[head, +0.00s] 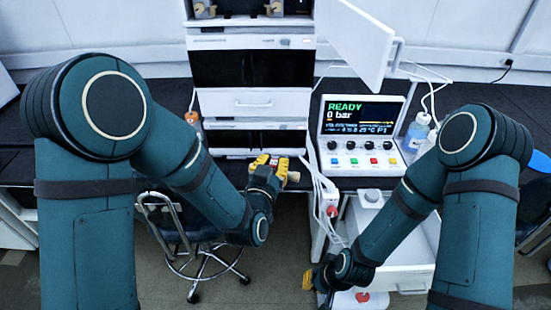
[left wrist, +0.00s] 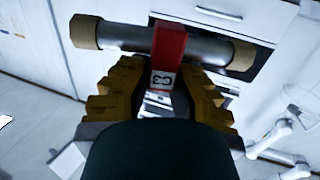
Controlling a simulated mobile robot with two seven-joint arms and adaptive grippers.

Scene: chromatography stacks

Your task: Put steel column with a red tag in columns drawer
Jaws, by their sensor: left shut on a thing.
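The steel column (left wrist: 130,37) is a grey tube with tan end caps and a red tag (left wrist: 168,45) at its middle, seen in the left wrist view. My left gripper (left wrist: 166,78) is shut on it, with yellow fingers either side of the tag. In the head view, my left gripper (head: 269,165) is in front of the instrument stack, and the column is mostly hidden there. An open white drawer (head: 402,277) stands out below the bench at lower right; I see no readable label. My right gripper (head: 309,281) is low beside that drawer, its jaws partly hidden.
The stack has a closed white drawer front (head: 252,103) between dark panels. A control box (head: 360,130) reading READY, 0 bar stands on the bench to the right. White cables (head: 322,185) hang between stack and box. A stool (head: 190,245) stands below left.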

